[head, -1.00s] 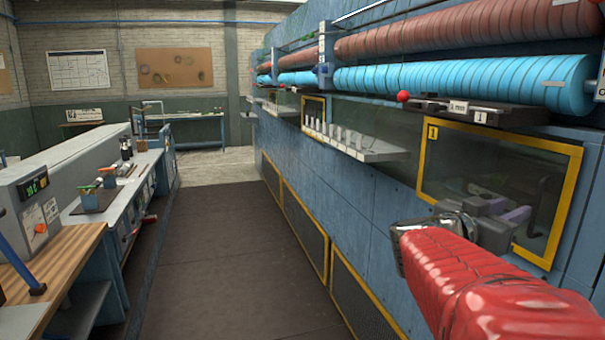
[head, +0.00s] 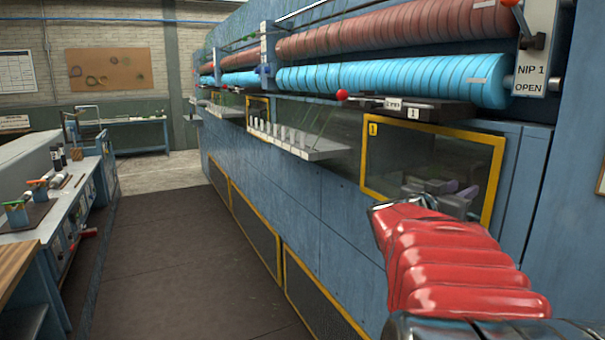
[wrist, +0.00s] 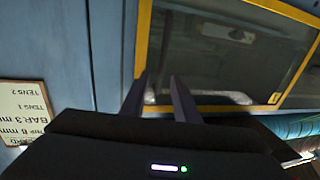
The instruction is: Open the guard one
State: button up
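Guard one (head: 435,150) is a dark see-through panel in a yellow frame, with a yellow "1" tag at its upper left. It sits flat in the blue machine's face and looks shut. In the wrist view guard one (wrist: 225,55) fills the upper right, with its tag upside down. My gripper (wrist: 155,85) shows there with two dark fingers apart and nothing seen between them. It is in front of the panel near one side edge of the frame; contact cannot be told. In the head view my red-sleeved arm covers the guard's lower part.
Above the guard are a red ball-ended lever (head: 342,94), blue rollers (head: 400,82) and red rollers (head: 400,32). A sign (head: 531,78) reads "NIP 1 OPEN". A shelf (head: 300,145) juts out further along. A workbench (head: 40,215) lines the left; the dark floor (head: 190,260) between is clear.

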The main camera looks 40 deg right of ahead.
aim_at(468, 186)
jog(key=shift+w+d, duration=0.1)
jog(key=shift+d, duration=2.6)
jog(key=shift+c, duration=0.5)
grip_shut()
